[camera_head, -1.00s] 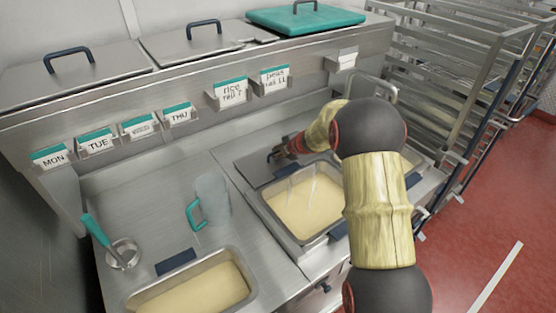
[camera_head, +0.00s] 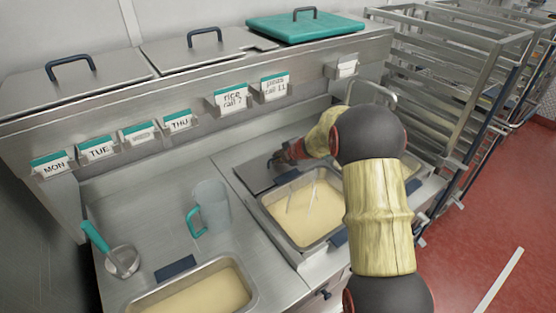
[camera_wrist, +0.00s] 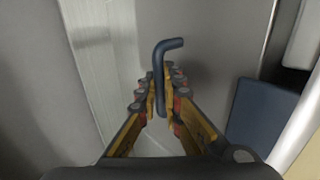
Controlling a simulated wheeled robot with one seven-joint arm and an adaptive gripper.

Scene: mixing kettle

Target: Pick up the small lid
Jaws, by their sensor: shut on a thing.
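The small lid (camera_head: 252,178) is a flat grey metal plate on the counter, behind and left of a pan of pale yellow contents. Its dark blue bar handle (camera_wrist: 167,50) stands up between the fingers in the wrist view. My gripper (camera_wrist: 160,88) is shut on this handle. In the head view my gripper (camera_head: 279,159) is at the lid, partly hidden by my arm. I cannot tell whether the lid is lifted off the surface.
The pan (camera_head: 305,207) of pale contents sits right in front of the lid. A clear jug (camera_head: 213,206) with a teal handle stands to the left. A raised shelf with label holders (camera_head: 232,97) runs behind. Racks (camera_head: 470,80) stand at the right.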

